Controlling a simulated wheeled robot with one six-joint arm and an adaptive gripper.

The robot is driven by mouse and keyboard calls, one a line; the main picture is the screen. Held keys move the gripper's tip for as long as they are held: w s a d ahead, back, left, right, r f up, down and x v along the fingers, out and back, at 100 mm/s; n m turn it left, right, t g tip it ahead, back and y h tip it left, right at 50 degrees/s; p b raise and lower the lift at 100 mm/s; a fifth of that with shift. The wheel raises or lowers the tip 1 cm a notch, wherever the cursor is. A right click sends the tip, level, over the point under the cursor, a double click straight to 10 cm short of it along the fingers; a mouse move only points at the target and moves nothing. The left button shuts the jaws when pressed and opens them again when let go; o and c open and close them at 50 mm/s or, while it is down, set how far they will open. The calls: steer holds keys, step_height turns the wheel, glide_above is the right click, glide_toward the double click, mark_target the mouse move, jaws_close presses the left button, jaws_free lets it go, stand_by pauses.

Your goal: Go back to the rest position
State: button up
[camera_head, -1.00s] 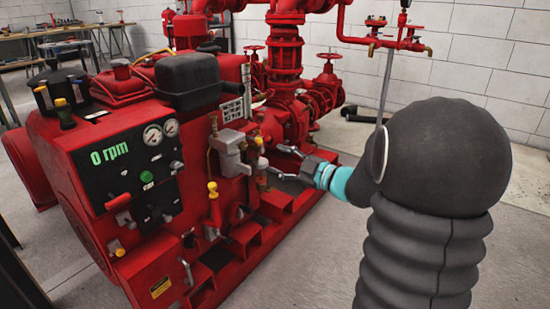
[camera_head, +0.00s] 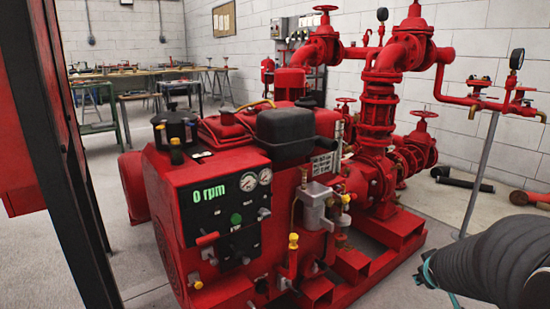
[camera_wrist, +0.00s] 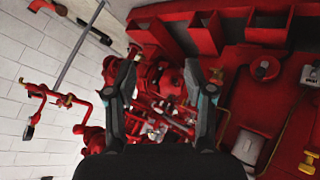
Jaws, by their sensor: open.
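My gripper (camera_wrist: 162,62) shows in the wrist view with its two fingers spread apart and nothing between them. In the head view my dark arm (camera_head: 490,262) is at the lower right edge, and the gripper's fingers cannot be made out there. The red pumpset (camera_head: 230,235) stands in the middle of the head view, clear of my arm. The wrist view shows the pumpset's red parts (camera_wrist: 255,110) turned sideways, beyond and right of my fingers.
A dark post (camera_head: 70,150) stands at the left. Red pipes with a gauge (camera_head: 516,58) rise on a grey stand at the right. Dark and red pipe pieces (camera_head: 465,184) lie by the white wall. Workbenches (camera_head: 150,83) stand at the back. Grey floor is open around the pumpset.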

steer(key=s+a+r+m+g+y+p, duration=0.1)
steer(key=s+a+r+p, duration=0.3)
steer(key=s+a+r, duration=0.4)
steer(key=s+a+r+m+g+y+p, duration=0.1)
steer(key=s+a+r+y+p, duration=0.2)
steer(key=s+a+r, duration=0.4)
steer(key=s+a+p, duration=0.1)
steer(key=s+a, duration=0.6)
steer(key=shift+a+r+g+p, duration=0.15)
steer(key=shift+r+g+p, duration=0.15)
steer(key=shift+r, duration=0.05)
